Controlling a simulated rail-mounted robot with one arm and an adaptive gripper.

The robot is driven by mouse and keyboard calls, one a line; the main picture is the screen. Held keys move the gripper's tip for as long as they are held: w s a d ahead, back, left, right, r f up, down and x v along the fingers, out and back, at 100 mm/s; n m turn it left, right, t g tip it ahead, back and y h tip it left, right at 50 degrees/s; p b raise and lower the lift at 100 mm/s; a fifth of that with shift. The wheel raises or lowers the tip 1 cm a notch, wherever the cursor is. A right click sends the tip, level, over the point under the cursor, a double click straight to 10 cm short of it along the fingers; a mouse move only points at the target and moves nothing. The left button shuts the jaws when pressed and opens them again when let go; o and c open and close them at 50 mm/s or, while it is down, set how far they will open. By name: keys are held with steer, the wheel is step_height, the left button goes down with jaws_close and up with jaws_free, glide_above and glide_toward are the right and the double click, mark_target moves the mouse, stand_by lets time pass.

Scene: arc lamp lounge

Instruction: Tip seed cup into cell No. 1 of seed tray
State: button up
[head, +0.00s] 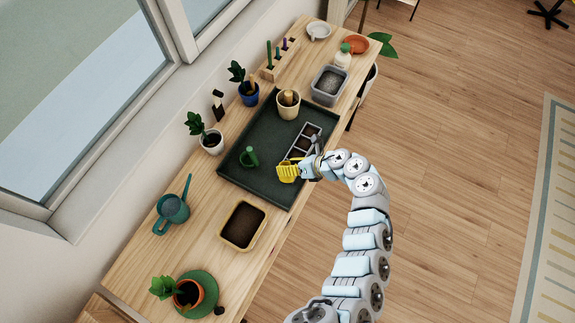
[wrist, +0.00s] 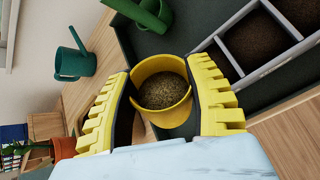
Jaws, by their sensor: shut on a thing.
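My gripper (wrist: 160,72) is shut on the yellow seed cup (wrist: 168,116), one yellow finger on each side of it. The cup holds tan seeds (wrist: 162,90) and looks roughly upright in the wrist view. In the head view my gripper (head: 288,171) is over the front right part of the dark green mat tray, and the cup there is hard to tell from the yellow fingers. The grey seed tray (wrist: 216,43) has soil-filled cells and lies just beyond the cup, to the upper right in the wrist view; it also shows in the head view (head: 293,152). No cell number is readable.
A green tool (head: 249,156) lies on the dark mat tray (head: 235,172), with a beige pot (head: 288,106) at its back. A soil-filled yellow box (head: 243,226), teal watering can (head: 171,210) and potted plants stand around it on the wooden bench (head: 130,262).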

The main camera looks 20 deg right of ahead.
stand_by(0.9)
steer(key=shift+w+f+m+g+y+b, duration=0.15)
steer(key=shift+m+g+y+b, duration=0.3)
steer(key=shift+b, duration=1)
steer(key=shift+w+f+m+g+y+b, duration=0.2)
steer(key=shift+m+g+b, duration=0.35)
steer(key=shift+b, duration=0.85)
stand_by(4.2)
